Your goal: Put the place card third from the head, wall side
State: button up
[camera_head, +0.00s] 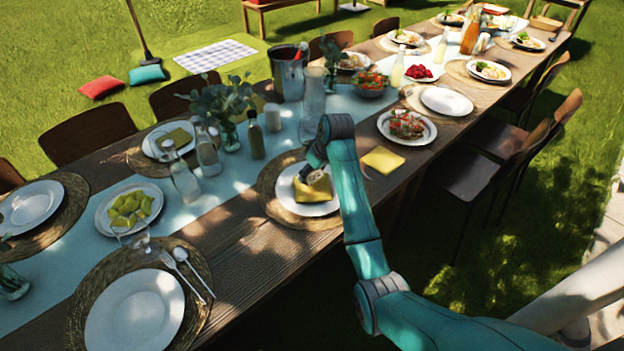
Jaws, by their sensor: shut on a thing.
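My gripper (314,173) is at the near side of the long table (245,235), low over a white plate (287,189) with a folded yellow napkin (318,194). It is shut on a small tan piece (321,181), seemingly the place card, right above the napkin. My wrist partly hides it, and I cannot tell whether it touches the napkin. The plate lies on a round woven mat (270,205). No writing is legible.
A loose yellow napkin (383,160) lies right of my arm, near a plate of food (407,127). A dark bottle (256,136), glass bottles (184,180) and a metal bucket (288,75) stand behind. Chairs (480,165) line the right side.

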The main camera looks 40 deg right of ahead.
aim_at(314, 176)
jog(key=shift+f, duration=1.8)
jog(key=o, duration=1)
jog(key=shift+f, duration=0.1)
jog(key=shift+o, duration=0.2)
jog(key=v, duration=1.2)
